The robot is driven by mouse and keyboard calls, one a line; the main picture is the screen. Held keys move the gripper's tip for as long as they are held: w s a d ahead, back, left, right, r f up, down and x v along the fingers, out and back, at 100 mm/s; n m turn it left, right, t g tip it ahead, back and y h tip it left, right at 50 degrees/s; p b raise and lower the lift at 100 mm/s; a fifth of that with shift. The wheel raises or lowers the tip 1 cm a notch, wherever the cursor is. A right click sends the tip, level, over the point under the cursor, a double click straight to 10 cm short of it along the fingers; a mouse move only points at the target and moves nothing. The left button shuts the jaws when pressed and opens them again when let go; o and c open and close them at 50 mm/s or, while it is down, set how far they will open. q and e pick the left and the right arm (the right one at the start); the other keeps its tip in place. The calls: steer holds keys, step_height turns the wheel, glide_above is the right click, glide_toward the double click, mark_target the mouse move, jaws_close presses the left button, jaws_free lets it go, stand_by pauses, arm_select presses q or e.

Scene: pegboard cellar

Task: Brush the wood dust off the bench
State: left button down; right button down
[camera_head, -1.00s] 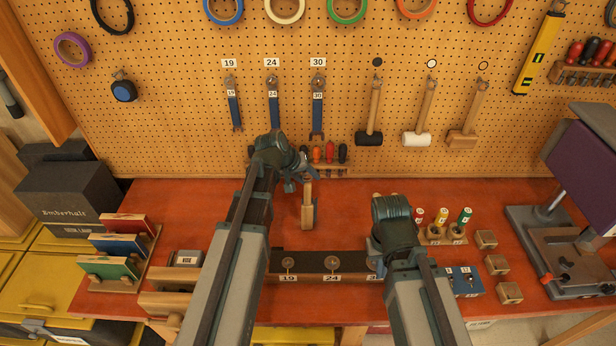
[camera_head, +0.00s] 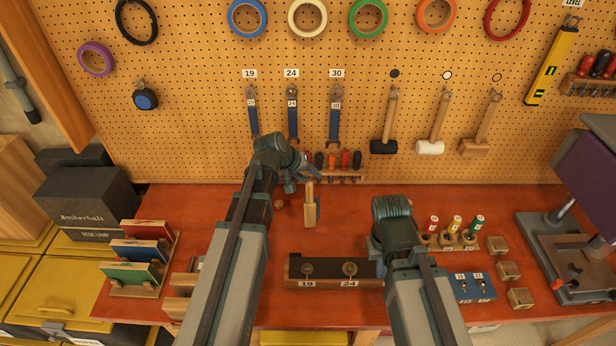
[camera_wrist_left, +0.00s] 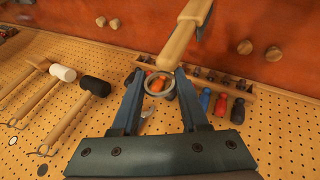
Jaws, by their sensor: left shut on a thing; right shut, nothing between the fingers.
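My left gripper (camera_head: 303,174) is shut on the wooden handle of a brush (camera_head: 311,208), which hangs below it over the back part of the red-orange bench (camera_head: 335,232). In the left wrist view the brush handle (camera_wrist_left: 178,45) runs up from between the fingers, with a metal ring at its end. Its bristles are not clear in either view. My right gripper (camera_head: 394,222) is over the bench to the right; its fingers are hidden behind its wrist, and it holds nothing visible. I cannot make out wood dust on the bench.
A dark-faced block (camera_head: 330,270) labelled 19 and 24 stands at the front. Colored handles in a rack (camera_head: 338,178) stand behind the brush. A colored-panel rack (camera_head: 140,290) is left.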

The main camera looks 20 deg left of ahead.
steer(key=shift+s+a+r+p, duration=0.1)
steer(key=shift+a+r+p, duration=0.05)
steer(key=shift+r+p, duration=0.7)
steer(key=shift+a+r+p, duration=0.15)
steer(key=shift+r+p, duration=0.5)
steer(key=shift+r, duration=0.35)
